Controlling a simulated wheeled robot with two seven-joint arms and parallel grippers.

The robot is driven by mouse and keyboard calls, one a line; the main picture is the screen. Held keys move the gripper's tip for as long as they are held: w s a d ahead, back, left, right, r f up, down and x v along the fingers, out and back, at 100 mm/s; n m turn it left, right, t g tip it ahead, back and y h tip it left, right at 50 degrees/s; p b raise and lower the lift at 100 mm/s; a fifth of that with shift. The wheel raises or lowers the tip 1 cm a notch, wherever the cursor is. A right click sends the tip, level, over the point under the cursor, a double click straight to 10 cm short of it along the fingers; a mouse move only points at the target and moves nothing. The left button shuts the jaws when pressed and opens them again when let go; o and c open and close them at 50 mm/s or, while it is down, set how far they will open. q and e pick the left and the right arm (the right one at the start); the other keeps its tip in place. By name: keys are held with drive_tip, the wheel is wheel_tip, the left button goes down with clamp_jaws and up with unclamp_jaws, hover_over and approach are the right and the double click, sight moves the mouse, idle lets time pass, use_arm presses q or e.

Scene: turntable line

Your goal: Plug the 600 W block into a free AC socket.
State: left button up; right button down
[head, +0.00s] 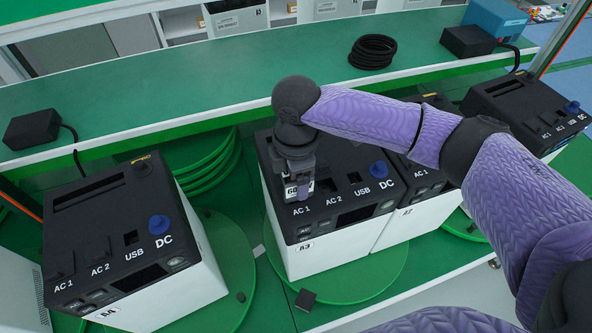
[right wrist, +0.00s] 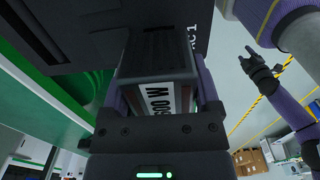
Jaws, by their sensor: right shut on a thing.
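My right gripper (head: 299,188) is shut on the 600 W block and points down over the AC 1 position of power unit A3 (head: 312,262). In the right wrist view the block (right wrist: 158,98), dark with a white "600 W" label, sits between the fingers (right wrist: 160,100), its far end at the unit's black panel (right wrist: 60,28). I cannot tell whether it is seated in the socket. The AC 2 socket (head: 327,186) beside it looks empty. A blue plug (head: 378,169) sits in A3's DC port. My left gripper (right wrist: 262,76) is small in the right wrist view, away from the units.
Unit A4 (head: 165,300) stands at left, with a blue DC plug (head: 159,225). More units (head: 400,225) stand to the right. Black adapters (head: 33,129) and a cable coil (head: 372,52) lie on the green shelf (head: 230,75) behind. A small dark piece (head: 306,299) lies before A3.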

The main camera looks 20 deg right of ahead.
drive_tip(key=shift+f, duration=0.65)
unclamp_jaws()
